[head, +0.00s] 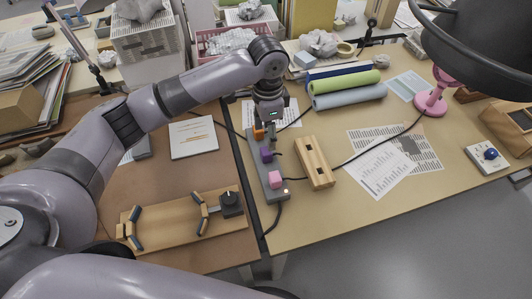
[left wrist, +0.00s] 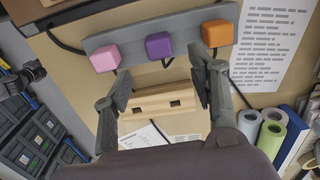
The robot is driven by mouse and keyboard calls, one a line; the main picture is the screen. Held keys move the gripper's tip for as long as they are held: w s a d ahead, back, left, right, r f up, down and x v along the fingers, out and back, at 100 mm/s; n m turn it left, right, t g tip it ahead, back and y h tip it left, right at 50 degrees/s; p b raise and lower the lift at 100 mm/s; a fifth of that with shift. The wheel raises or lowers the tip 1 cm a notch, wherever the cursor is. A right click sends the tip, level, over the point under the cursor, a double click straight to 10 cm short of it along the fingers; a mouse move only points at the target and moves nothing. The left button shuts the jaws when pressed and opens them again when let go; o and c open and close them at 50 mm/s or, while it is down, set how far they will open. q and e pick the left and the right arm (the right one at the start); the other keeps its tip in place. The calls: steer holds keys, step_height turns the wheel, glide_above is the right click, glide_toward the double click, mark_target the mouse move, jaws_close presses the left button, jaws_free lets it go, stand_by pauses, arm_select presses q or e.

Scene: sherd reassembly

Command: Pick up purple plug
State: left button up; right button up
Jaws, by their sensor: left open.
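The purple plug (head: 266,155) sits on a grey power strip (head: 277,196), between an orange plug (head: 259,130) and a pink plug (head: 275,179). My left gripper (head: 264,127) is above the strip's far end, near the orange plug. In the left wrist view the purple plug (left wrist: 158,46) shows between and beyond the open fingers (left wrist: 160,76), apart from them. My right gripper is not in view.
A wooden block with two holes (head: 314,162) lies right of the strip. Black cables (head: 340,163) cross the table by the strip. Printed sheets (head: 378,168) lie right, rolled sheets (head: 345,82) behind. A wooden board with jointed pieces (head: 165,228) lies left.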

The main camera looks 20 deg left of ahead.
mark_target(266, 156)
arm_select(q)
step_height(266, 156, down, 8)
steer(key=shift+d+f+p, duration=0.1)
steer(key=shift+d+p, duration=0.05)
steer(key=shift+p, duration=0.2)
steer(key=shift+c, duration=0.5)
steer(key=c, duration=1.1)
